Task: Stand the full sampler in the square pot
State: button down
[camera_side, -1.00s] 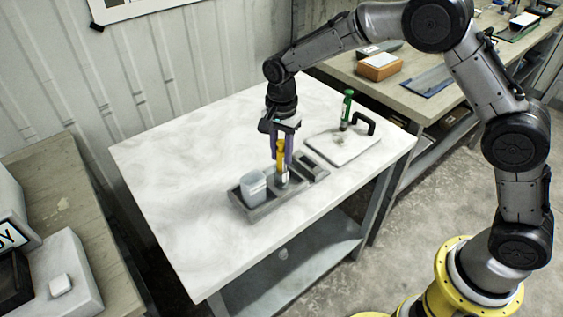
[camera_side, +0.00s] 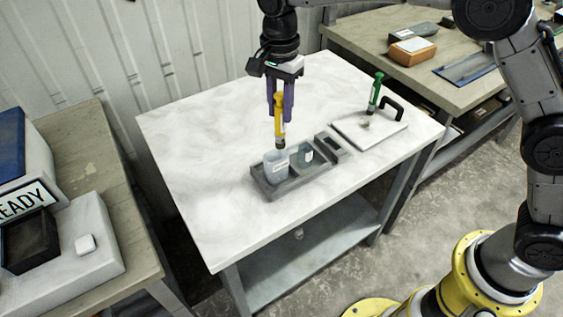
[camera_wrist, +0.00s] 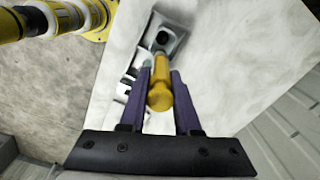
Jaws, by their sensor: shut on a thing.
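The yellow sampler (camera_side: 279,108) hangs upright from my gripper (camera_side: 280,100), which is shut on its upper part. Its dark lower end is just above or behind the rim of the left pot; I cannot tell which. In the wrist view its yellow top (camera_wrist: 160,94) is between the purple fingers (camera_wrist: 160,85). A pale blue pot (camera_side: 276,168) with a label stands in the left of a grey tray (camera_side: 290,188). A greyer, clear pot (camera_side: 304,156) stands right of it. I cannot tell for sure which is square.
A grey slotted block (camera_side: 331,145) adjoins the tray's right end. A green sampler (camera_side: 376,92) stands on a white board (camera_side: 368,133) with a black handle (camera_side: 393,106). The bench top (camera_side: 200,145) left of the tray is clear.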

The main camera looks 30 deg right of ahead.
send_over(276, 144)
notch_tip(276, 144, down, 4)
jog(key=shift+f, duration=3)
jog(key=c, duration=0.6)
grip_release()
notch_tip(276, 144, up, 12)
jog(key=shift+r, duration=0.1)
